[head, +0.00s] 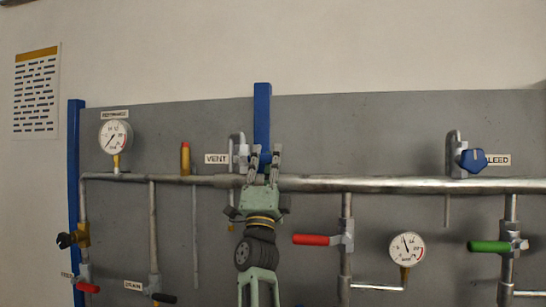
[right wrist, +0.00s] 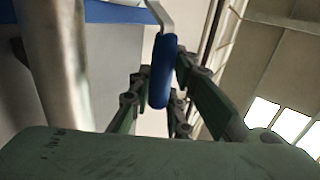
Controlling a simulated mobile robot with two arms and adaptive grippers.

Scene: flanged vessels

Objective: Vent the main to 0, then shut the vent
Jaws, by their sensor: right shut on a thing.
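The vent valve (head: 239,151), beside its VENT label (head: 216,159), sits on top of the grey main pipe (head: 380,185). My right gripper (head: 264,160) reaches up from below in front of the pipe, at the valve. In the right wrist view its fingers are shut on the blue vent handle (right wrist: 162,72), which hangs down from a bent metal stem. In the head view the fingers largely hide the handle. A round white gauge (head: 115,137) stands at upper left; its needle seems to point to lower left. My left gripper is not in view.
A blue-handled BLEED valve (head: 473,159) is at right. A red lever (head: 311,239), a green lever (head: 489,246) and a second gauge (head: 406,249), needle near upright, are below the pipe. A yellow, red-tipped fitting (head: 185,158) stands left of the vent.

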